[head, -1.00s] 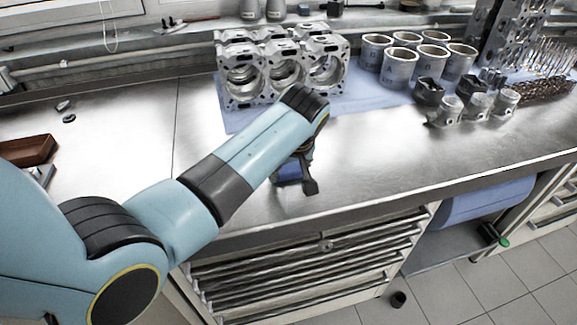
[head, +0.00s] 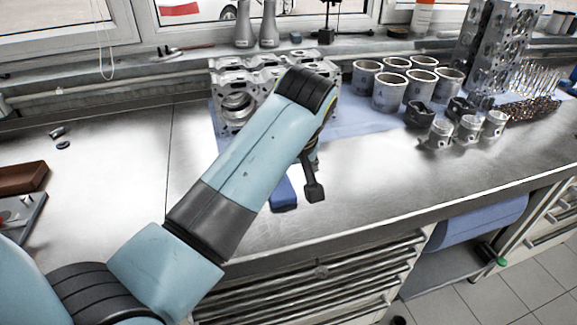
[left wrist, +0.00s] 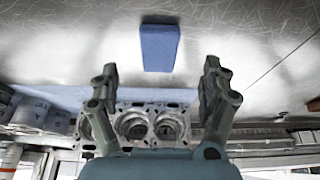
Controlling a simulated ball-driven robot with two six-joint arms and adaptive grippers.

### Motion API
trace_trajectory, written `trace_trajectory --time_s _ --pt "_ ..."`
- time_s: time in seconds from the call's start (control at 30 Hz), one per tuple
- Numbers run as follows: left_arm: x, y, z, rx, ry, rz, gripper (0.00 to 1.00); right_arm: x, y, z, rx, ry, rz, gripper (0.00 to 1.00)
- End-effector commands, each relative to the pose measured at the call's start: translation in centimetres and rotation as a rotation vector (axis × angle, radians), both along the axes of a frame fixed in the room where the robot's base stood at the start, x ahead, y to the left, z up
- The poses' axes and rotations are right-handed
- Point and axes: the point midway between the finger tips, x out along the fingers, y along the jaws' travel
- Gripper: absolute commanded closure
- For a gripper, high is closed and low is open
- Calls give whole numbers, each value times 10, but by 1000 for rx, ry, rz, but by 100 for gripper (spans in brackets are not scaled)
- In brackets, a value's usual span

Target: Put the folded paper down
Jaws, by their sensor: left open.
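The folded paper (head: 284,195) is a small blue pad lying on the steel bench near its front edge, partly hidden behind my left arm in the head view. In the left wrist view the folded paper (left wrist: 160,48) lies flat and whole, beyond the fingertips and centred between them. My left gripper (left wrist: 161,75) is open and empty, with both fingers apart from the paper. In the head view my left gripper (head: 313,188) is mostly hidden by its arm, with one dark finger showing just right of the paper. My right gripper is not in view.
An engine block (head: 236,100) stands on a blue mat (head: 350,124) behind my left arm. Several cylinder liners (head: 390,92), pistons (head: 468,129) and a cylinder head (head: 492,45) stand to the right. A brown box (head: 22,177) sits at far left. Bench around the paper is clear.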

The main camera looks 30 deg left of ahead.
Motion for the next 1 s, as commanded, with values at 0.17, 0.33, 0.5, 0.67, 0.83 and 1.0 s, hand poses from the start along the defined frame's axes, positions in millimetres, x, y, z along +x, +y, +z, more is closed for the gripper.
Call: trace_trajectory --time_s 0.17,0.33,0.5,0.67,0.83,1.0 --pt "-6 -7 22 -1 -1 1 17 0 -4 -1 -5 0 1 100" --pt "8 9 15 6 -4 0 13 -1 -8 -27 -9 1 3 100" --pt "21 25 8 5 2 1 13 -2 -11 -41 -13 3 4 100" --pt "27 33 -13 3 4 2 13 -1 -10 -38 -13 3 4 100" --pt "33 38 -32 3 1 1 13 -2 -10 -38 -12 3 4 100" --pt "36 42 -47 2 3 2 13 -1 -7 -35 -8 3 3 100"
